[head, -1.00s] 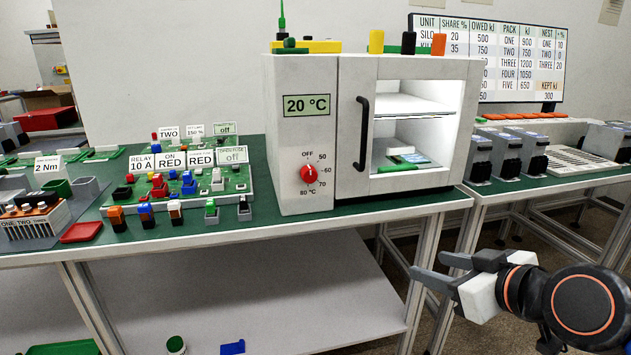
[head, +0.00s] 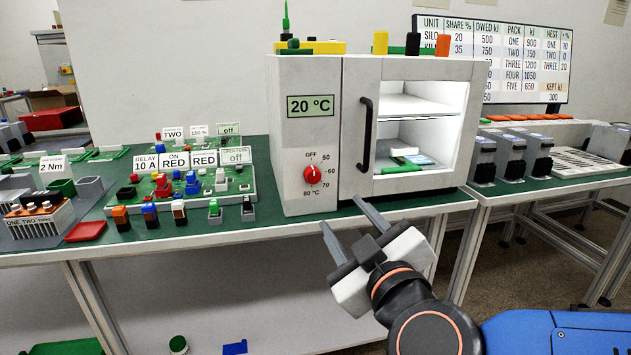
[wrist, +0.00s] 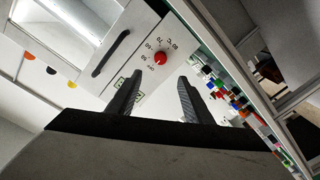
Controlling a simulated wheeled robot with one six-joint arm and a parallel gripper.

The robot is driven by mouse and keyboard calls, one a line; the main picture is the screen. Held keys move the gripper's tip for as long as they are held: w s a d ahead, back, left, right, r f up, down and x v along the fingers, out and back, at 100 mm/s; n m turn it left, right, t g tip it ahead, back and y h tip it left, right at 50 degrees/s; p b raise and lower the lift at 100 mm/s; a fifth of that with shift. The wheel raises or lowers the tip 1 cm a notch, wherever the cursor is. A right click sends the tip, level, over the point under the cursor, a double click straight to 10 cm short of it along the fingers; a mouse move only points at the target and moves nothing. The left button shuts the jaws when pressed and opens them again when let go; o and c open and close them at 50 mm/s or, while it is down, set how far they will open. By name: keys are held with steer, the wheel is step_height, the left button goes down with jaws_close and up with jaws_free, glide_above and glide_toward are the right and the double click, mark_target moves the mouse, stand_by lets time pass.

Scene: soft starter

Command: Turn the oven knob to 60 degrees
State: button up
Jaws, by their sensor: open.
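The oven (head: 297,136) is a white box on the green bench, with a display reading 20 °C. Its red round knob (head: 312,174) sits low on the left front panel, on a dial marked OFF, 50, 60, 70 and 80 °C. The knob's white mark appears to point up at OFF. My gripper (head: 341,214) is open and empty, in front of and below the oven, right of the knob and apart from it. In the wrist view the knob (wrist: 160,58) shows beyond and between my two open fingers (wrist: 158,95).
The oven's lit chamber (head: 412,130) holds a small green and white item. A black vertical handle (head: 365,134) stands out right of the knob. A board of coloured blocks (head: 180,190) lies left of the oven. Dark blocks (head: 510,155) stand on the right bench.

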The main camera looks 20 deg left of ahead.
mark_target(314, 177)
steer(key=x, duration=1.6)
steer(key=shift+a+r, duration=0.1)
steer(key=shift+a, duration=0.3)
steer(key=c, duration=1.1)
